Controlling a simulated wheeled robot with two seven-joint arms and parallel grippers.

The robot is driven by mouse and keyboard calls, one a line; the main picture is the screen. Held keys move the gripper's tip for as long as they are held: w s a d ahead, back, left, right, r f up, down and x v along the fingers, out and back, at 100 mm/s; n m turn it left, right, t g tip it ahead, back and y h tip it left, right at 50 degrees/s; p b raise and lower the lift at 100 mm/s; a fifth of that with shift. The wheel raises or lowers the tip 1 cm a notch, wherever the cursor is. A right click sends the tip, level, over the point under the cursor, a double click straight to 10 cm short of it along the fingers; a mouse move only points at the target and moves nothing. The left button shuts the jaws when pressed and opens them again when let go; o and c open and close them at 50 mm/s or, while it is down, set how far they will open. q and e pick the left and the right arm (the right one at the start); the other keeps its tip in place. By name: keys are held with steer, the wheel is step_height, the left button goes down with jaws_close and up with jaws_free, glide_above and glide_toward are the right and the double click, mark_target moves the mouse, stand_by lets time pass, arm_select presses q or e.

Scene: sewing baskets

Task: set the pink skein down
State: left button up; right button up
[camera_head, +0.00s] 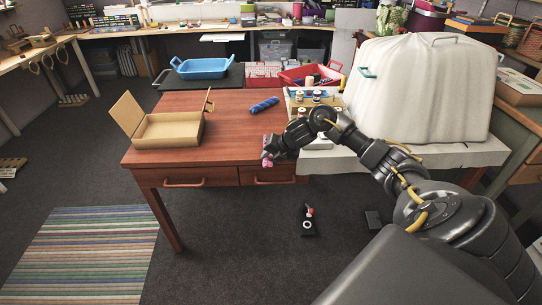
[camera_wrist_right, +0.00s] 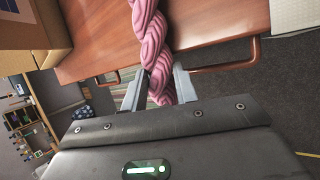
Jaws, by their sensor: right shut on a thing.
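The pink skein (camera_wrist_right: 152,45) is a twisted bundle of yarn. My right gripper (camera_wrist_right: 158,88) is shut on it near one end, and the skein runs up out of the right wrist view. In the head view the pink skein (camera_head: 267,160) shows small at the tip of my right gripper (camera_head: 271,150), at the front right edge of the red-brown table (camera_head: 225,152). I cannot tell whether the skein touches the table top. My left gripper is not in view.
An open cardboard box (camera_head: 170,143) stands on the table's left part. A blue skein (camera_head: 264,105) lies farther back. A blue tray (camera_head: 202,68) and a red bin (camera_head: 311,76) are behind. Bare table top lies between box and right gripper. A white covered shape (camera_head: 423,90) stands right.

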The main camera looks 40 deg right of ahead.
steer(key=o, duration=1)
steer(key=shift+c, duration=0.2)
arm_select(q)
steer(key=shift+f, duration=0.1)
arm_select(e)
steer(key=shift+f, duration=0.1)
steer(key=shift+f, duration=0.15)
steer(key=shift+b, duration=0.3)
arm_select(q)
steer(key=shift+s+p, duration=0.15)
steer(key=shift+p, duration=0.15)
arm_select(e)
steer(key=v, duration=1)
steer(key=shift+s+r, duration=0.2)
steer(key=shift+r, duration=0.15)
